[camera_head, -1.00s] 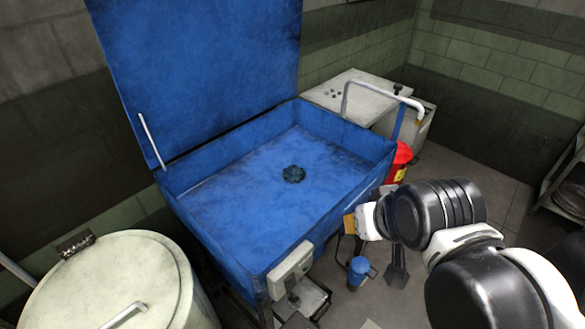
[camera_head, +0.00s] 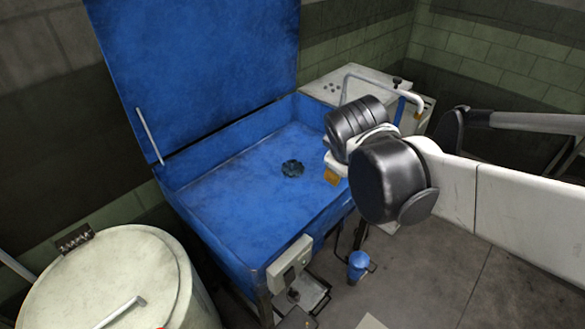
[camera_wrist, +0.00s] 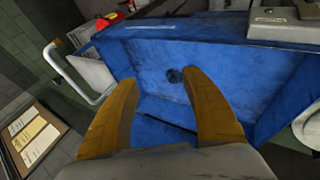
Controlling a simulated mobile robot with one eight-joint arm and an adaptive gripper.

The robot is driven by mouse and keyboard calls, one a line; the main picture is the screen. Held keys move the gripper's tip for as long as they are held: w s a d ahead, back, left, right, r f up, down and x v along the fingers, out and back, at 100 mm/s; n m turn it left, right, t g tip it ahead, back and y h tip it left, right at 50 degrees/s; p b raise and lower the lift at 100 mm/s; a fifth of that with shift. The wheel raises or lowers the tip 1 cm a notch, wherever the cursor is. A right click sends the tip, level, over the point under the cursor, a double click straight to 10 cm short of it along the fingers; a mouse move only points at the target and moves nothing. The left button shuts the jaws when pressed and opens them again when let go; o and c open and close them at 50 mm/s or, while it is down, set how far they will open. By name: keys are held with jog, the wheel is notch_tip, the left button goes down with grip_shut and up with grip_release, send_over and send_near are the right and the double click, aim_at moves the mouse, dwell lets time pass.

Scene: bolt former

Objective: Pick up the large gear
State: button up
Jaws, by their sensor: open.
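The large gear (camera_head: 292,168), small and dark, lies on the floor of the open blue tub (camera_head: 243,208). In the wrist view the gear (camera_wrist: 175,75) shows beyond my gripper (camera_wrist: 157,82), between the fingertips and nearer the right one. The two orange-brown fingers are spread wide with nothing between them. In the head view my gripper (camera_head: 331,177) is at the right side of the tub, above its right wall and to the right of the gear. It is apart from the gear. The gear's teeth are too small to make out.
The raised blue lid (camera_head: 200,70) stands behind the tub. A white bent pipe (camera_head: 365,80) rises at the back right. A pale drum (camera_head: 105,275) stands at the front left. A grey box (camera_head: 289,262) is on the tub's front wall, and a blue cup (camera_head: 358,265) is below.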

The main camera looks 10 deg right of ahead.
aim_at(292, 162)
jog(key=w+a+f+n+h, duration=0.1)
jog(key=w+f+n, duration=0.15)
jog(key=w, duration=0.35)
jog(key=w+a+f+n+h, duration=0.1)
jog(key=w+a+f+n, duration=0.1)
jog(key=w+n, duration=0.3)
jog(key=w+a+f+n+t+h, duration=0.1)
jog(key=w+a+f+n, duration=0.2)
jog(key=f, duration=0.3)
jog(key=w+a+f+n+t+h, duration=0.1)
jog(key=w+a+f+n, duration=0.2)
jog(key=w+f+n, duration=0.2)
jog(key=w+a+f+n+t+h+b, duration=0.1)
jog(key=w+a+f+n, duration=0.2)
jog(key=w+f, duration=0.3)
jog(key=shift+a+f+n+t+h, duration=0.15)
jog(key=shift+f+n+t+h, duration=0.25)
jog(key=shift+f+n, duration=0.5)
jog(key=b+x, duration=0.2)
jog(key=x, duration=0.3)
jog(key=shift+w+f, duration=0.15)
jog(key=shift+f, duration=0.1)
jog(key=b+x, duration=0.2)
jog(key=x, duration=0.3)
jog(key=shift+d+r+b, duration=0.1)
jog(key=shift+d+b, duration=0.25)
jog(key=shift+b, duration=0.05)
grip_shut()
jog(key=shift+r, duration=0.1)
